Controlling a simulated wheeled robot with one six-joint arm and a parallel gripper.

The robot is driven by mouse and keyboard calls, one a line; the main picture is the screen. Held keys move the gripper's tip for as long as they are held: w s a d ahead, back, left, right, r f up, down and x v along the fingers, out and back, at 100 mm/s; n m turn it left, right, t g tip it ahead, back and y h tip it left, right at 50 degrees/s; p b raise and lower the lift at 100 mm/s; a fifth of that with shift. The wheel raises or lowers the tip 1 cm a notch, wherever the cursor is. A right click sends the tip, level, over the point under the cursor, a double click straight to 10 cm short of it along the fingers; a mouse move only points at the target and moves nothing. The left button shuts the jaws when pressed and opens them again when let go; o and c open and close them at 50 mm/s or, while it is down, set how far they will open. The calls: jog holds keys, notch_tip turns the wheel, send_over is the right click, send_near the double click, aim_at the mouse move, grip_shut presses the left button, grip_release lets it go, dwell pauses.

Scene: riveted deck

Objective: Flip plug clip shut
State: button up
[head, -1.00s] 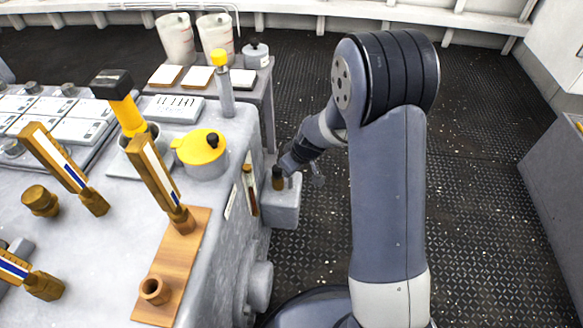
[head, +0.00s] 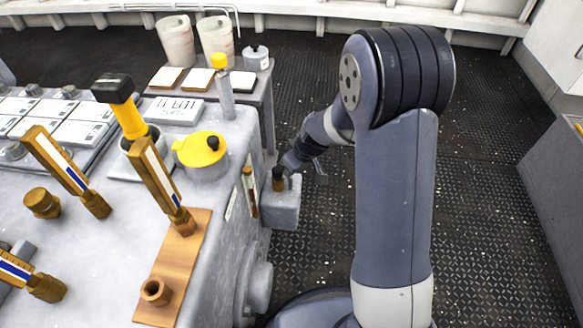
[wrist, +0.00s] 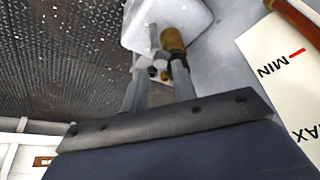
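A brass plug (head: 278,179) stands on a pale grey block (head: 283,207) low on the side of the machine. In the wrist view the brass plug (wrist: 172,40) is beside the end of the right finger, with the block (wrist: 150,18) beyond it. I cannot make out a separate clip on the plug. My gripper (wrist: 158,66) has its two fingers apart, with small dark and reddish bits visible between them. In the head view my gripper (head: 290,163) is just behind and right of the plug, partly hidden by my wrist. I cannot tell whether it touches the plug.
A gauge plate (wrist: 280,80) with MIN and MAX marks is close on the right in the wrist view. The machine top (head: 110,245) carries brass fittings and a yellow-lidded pot (head: 203,149). The dark deck (head: 485,210) to the right is clear.

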jog(key=p+v, duration=0.1)
jog(key=v, duration=0.7)
jog(key=shift+p, duration=0.4)
jog(key=shift+o, duration=0.3)
jog(key=shift+d+r, duration=0.1)
jog(key=shift+r, duration=0.05)
